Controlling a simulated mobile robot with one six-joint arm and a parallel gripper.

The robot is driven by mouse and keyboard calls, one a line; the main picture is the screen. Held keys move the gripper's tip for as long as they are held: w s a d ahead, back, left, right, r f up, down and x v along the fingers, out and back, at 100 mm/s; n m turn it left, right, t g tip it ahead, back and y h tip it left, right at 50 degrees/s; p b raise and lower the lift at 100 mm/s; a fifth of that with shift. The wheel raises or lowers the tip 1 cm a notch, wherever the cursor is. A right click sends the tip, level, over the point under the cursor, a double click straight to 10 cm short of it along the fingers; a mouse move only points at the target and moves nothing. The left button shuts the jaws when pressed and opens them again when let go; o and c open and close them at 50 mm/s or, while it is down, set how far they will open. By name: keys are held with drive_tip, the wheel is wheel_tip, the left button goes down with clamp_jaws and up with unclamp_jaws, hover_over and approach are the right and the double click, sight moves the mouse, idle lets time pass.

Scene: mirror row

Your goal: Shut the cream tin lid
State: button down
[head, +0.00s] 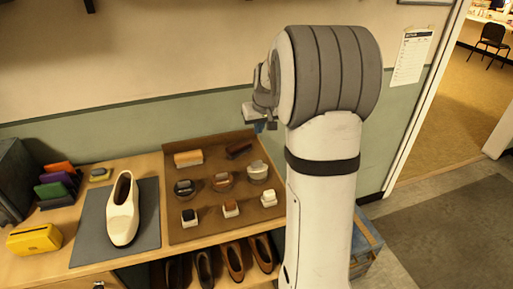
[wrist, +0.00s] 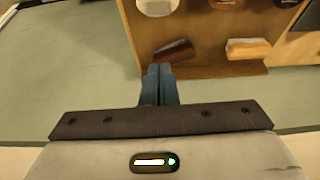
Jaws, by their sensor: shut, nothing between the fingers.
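The tin I take as the cream tin (head: 257,172) is the pale, whitish one at the right end of the tin row on the brown tray (head: 215,228). Its lid is too small to make out clearly. In the wrist view its pale shape (wrist: 157,5) is cut by the top edge. My gripper (head: 262,124) is above the back right of the tray, partly hidden by my arm. In the wrist view my gripper (wrist: 159,72) is shut and empty, its blue fingertips together near the dark brush (wrist: 175,50), apart from the tin.
Two more tins (head: 184,188) (head: 222,182) stand left of the cream one. A tan brush (head: 188,158) lies at the back, and small jars (head: 230,208) stand in front. A white shoe (head: 123,215) is on a grey mat (head: 88,230). The wall (head: 120,125) is close behind.

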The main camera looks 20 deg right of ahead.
drive_tip(key=p, duration=0.2)
hover_over(257, 161)
drive_tip(key=w, duration=0.2)
wheel_tip(257, 161, down, 9)
drive_tip(key=shift+s+d+f, duration=0.1)
drive_tip(key=shift+s, duration=0.05)
drive_tip(key=shift+s+f+p, duration=0.2)
drive_tip(key=shift+s+f, duration=0.05)
drive_tip(key=shift+f, duration=0.25)
drive_tip(key=shift+s+f+p, duration=0.15)
drive_tip(key=shift+s+f, duration=0.1)
drive_tip(key=shift+f, duration=0.25)
drive_tip(key=shift+s+f, duration=0.3)
drive_tip(key=shift+f, duration=0.35)
